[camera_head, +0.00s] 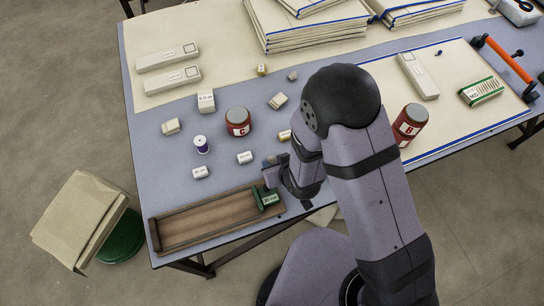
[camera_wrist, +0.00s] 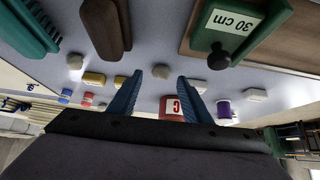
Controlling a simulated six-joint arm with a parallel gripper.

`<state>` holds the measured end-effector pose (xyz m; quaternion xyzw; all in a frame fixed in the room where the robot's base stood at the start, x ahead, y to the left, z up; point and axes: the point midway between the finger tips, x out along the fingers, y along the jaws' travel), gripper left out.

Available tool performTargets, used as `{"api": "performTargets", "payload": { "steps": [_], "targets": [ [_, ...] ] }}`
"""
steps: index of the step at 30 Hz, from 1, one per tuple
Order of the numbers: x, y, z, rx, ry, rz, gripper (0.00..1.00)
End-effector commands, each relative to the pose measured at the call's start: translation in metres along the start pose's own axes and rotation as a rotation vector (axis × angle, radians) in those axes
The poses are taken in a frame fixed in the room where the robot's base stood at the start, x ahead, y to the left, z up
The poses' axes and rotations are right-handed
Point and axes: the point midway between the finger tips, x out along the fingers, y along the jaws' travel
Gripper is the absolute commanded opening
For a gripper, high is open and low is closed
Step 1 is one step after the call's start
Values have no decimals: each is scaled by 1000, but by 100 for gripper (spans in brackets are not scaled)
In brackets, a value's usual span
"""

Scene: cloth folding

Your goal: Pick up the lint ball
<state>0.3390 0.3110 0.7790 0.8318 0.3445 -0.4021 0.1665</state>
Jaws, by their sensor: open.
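A small round grey ball that looks like the lint ball (camera_wrist: 75,61) lies on the table, left of my fingers in the wrist view. In the head view I cannot make it out; my arm covers part of the table there. My gripper (camera_wrist: 158,85) is open, its two blue fingers apart and nothing held between them. In the head view my gripper (camera_head: 270,162) is low over the table, beside the green 30 cm block at the wooden tray's end.
The wooden tray (camera_head: 190,228) with the green 30 cm block (camera_head: 267,199) is close by. A red C jar (camera_head: 238,121), a purple spool (camera_head: 201,144) and small white blocks stand beyond. A brown brush (camera_wrist: 102,28) and green brush (camera_wrist: 30,28) are near the ball.

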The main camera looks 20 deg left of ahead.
Motion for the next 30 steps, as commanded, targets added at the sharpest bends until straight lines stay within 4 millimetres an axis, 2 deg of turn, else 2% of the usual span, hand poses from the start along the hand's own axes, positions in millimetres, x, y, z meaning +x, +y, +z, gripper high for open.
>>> {"api": "performTargets", "payload": {
  "steps": [9, 19, 24, 25, 30],
  "targets": [
    [28, 0, -1, 0, 0, 0, 44],
    [32, 0, -1, 0, 1, 0, 44],
    [32, 0, -1, 0, 0, 0, 4],
    [32, 0, -1, 0, 0, 0, 0],
    [32, 0, -1, 0, 0, 0, 0]
  ]
}}
